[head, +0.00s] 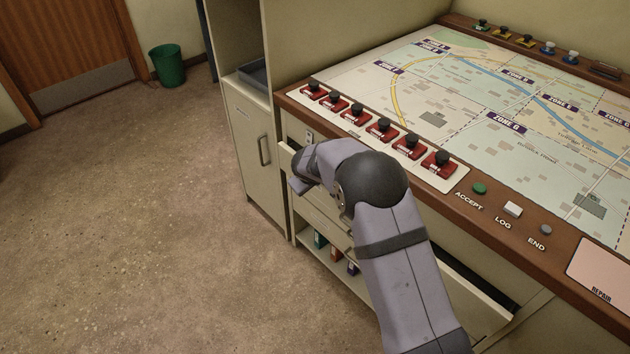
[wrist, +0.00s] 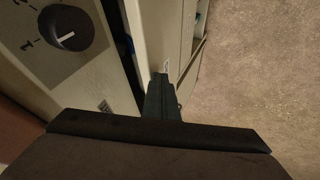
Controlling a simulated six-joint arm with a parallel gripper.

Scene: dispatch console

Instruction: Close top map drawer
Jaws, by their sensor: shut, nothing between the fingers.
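The top map drawer (head: 478,296) is pulled out from under the map console in the head view. A dark gap shows behind its cream front at the right end, and my arm hides its middle. In the wrist view the drawer front (wrist: 150,35) runs beside a dark opening. My gripper (head: 298,187) is at the drawer's left part, on the outer side. Its shut, empty fingers (wrist: 162,85) overlap the drawer front in the wrist view. I cannot tell whether they touch it.
The console top carries a map (head: 450,90), a row of red switches (head: 383,127) and buttons. A dial (wrist: 70,32) sits on the console face. A cabinet door (head: 255,145) stands to the left. Binders (head: 320,240) sit on a low shelf. The floor (head: 130,200) is clear.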

